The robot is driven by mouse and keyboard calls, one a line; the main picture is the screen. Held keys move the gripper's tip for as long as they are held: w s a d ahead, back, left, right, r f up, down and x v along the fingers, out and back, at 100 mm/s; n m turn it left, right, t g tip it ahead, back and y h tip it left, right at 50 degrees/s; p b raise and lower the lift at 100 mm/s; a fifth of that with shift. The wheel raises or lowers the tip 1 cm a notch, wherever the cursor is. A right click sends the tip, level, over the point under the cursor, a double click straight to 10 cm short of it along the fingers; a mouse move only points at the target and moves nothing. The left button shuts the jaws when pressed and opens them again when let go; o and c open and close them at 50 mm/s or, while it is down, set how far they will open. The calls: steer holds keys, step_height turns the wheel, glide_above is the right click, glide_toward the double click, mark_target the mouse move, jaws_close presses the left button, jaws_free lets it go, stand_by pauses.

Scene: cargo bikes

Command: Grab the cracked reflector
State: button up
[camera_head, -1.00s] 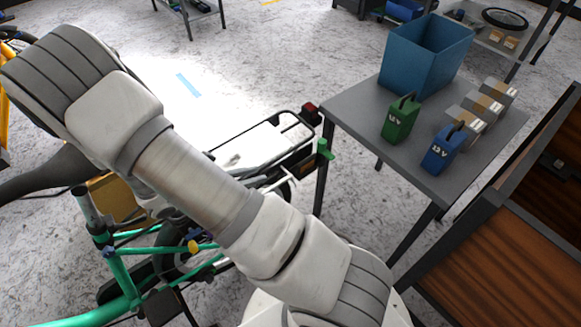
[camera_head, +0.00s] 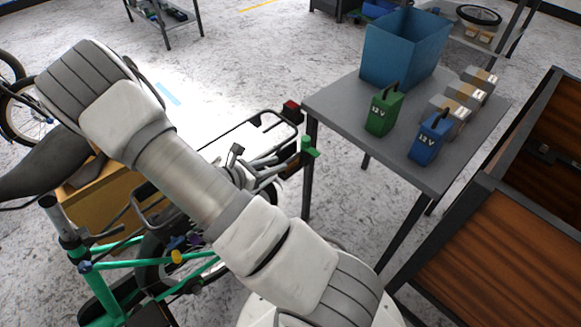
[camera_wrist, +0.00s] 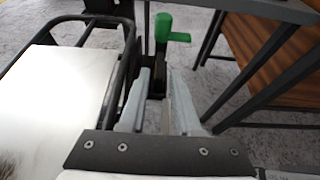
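A small red block, which looks like the reflector (camera_head: 291,110), sits at the rear end of the bike's black rack (camera_head: 262,118) in the head view. I cannot make out a crack. In the wrist view no red face shows; a black part (camera_wrist: 110,8) stands at the rack's far end. My gripper (camera_wrist: 162,76) is open, with its two pale fingers apart and pointing past the rack's right side. A dark part shows between the fingers, below a green clamp (camera_wrist: 164,32); I cannot tell whether they touch it. In the head view, my arm hides most of my gripper.
A grey table (camera_head: 335,103) right of the rack holds a blue bin (camera_head: 405,50), a green 12 V battery (camera_head: 384,110), a blue battery (camera_head: 430,138) and boxes. A brown wooden cargo box (camera_head: 490,255) stands at right.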

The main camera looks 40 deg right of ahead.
mark_target(290, 160)
steer(key=b+x, duration=0.1)
steer(key=x, duration=0.3)
steer(key=shift+d, duration=0.1)
jaws_close()
